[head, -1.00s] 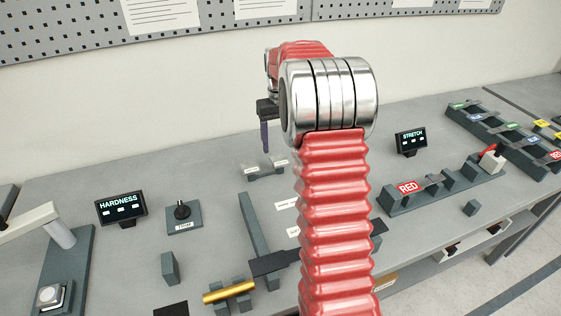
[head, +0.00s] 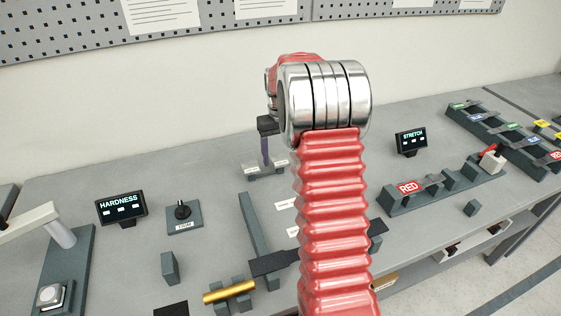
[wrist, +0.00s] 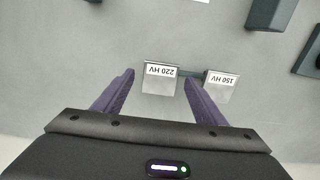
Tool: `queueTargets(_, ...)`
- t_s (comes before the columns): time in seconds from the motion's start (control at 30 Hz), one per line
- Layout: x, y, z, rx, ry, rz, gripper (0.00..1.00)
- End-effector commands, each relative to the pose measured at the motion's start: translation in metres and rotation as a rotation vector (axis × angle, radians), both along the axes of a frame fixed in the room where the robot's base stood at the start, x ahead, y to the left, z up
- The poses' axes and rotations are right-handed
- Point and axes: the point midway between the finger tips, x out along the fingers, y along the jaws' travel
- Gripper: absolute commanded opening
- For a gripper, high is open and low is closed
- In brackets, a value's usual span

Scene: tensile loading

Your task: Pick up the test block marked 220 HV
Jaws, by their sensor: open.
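The test block marked 220 HV (wrist: 160,79) is a small pale metal block with a white label, upside down in the wrist view. My gripper (wrist: 158,77) is open, with one purple finger on each side of that block in the picture. Whether the fingers are level with the block or above it I cannot tell. The block marked 150 HV (wrist: 221,87) stands to its right, just beyond the right finger. In the head view my gripper (head: 265,165) points down at the small blocks' holder (head: 266,174), partly covering it.
A dark bar (head: 254,225) and a brass cylinder (head: 228,291) on supports lie on the bench nearer me. The HARDNESS display (head: 121,208) and a knob (head: 183,212) stand to the left. The wall is behind.

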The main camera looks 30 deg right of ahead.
Motion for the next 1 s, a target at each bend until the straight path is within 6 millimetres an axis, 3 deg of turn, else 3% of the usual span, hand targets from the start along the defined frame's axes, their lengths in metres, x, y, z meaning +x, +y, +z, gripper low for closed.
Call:
queueTargets(0.37,-0.0002,-0.0003,0.0004,0.0,0.0,-0.001,0.64)
queueTargets(1.0,-0.0002,-0.0005,0.0004,0.0,0.0,-0.001,0.19)
